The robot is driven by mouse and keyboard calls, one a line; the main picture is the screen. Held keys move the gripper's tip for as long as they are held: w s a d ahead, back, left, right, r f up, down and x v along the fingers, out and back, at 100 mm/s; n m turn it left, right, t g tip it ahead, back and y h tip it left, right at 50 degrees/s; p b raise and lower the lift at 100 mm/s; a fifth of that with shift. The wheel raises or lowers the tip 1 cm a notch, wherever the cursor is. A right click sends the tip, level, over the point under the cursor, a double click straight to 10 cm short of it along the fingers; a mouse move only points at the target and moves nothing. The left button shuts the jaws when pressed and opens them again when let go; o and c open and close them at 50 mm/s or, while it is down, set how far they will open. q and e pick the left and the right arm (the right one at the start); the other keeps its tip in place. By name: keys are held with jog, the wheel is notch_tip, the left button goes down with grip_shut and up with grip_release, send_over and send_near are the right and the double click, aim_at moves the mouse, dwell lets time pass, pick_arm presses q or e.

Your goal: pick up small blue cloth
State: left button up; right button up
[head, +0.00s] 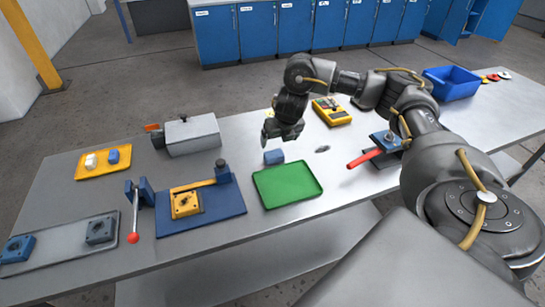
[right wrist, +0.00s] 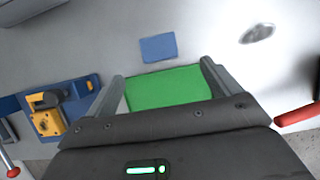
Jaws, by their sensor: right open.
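The small blue cloth (head: 274,156) lies on the metal table just behind the green tray (head: 288,186). In the right wrist view the cloth (right wrist: 158,47) is a flat blue rectangle beyond the green tray (right wrist: 168,88). My right gripper (head: 283,134) hangs above the table, behind and slightly right of the cloth in the head view. In the right wrist view its two fingers (right wrist: 160,78) are spread apart with nothing between them, and the cloth lies ahead of the fingertips. My left gripper is not in view.
A blue fixture board with a yellow valve part (head: 186,203) is left of the tray. A red-handled valve (head: 365,159) stands to the right, a yellow meter (head: 331,111) behind. A grey oval piece (head: 322,149) lies near the cloth. A blue bin (head: 452,83) is far right.

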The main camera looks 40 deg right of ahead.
jog(key=b, duration=0.2)
send_over(274, 154)
jog(key=s, duration=0.2)
jog(key=f, duration=0.4)
jog(key=shift+s+a+f, duration=0.15)
jog(key=shift+a+f, duration=0.15)
jog(key=shift+f, duration=0.3)
jog(key=shift+w+f, duration=0.2)
jog(key=shift+f, duration=0.1)
jog(key=p+x, duration=0.1)
jog(key=x, duration=0.3)
jog(key=shift+w+f, duration=0.1)
jog(key=shift+f, duration=0.2)
jog(key=c, duration=1)
jog(key=shift+c, duration=0.3)
